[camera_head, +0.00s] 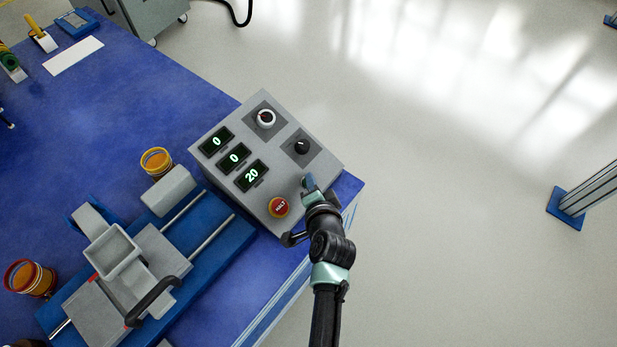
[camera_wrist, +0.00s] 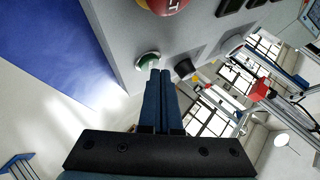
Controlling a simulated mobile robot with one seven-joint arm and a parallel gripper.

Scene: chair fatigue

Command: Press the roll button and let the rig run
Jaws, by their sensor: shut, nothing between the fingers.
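The grey control box (camera_head: 228,182) stands at the corner of the blue bench. A green button with a pale rim (camera_wrist: 147,60) is on its face in the wrist view; I take it to be the roll button. In the head view my arm hides it. My gripper (camera_head: 308,181) is shut and empty, its fingertips (camera_wrist: 159,73) right by the green button's edge. I cannot tell whether they touch it. The three displays (camera_head: 233,157) read 0, 0 and 20.
A white-ringed knob (camera_head: 265,118) and a black knob (camera_head: 302,147) are on the box near my gripper. The rig (camera_head: 134,262), with grey blocks, rails and a black handle, lies left of the box. Orange-filled jars (camera_head: 157,162) stand nearby.

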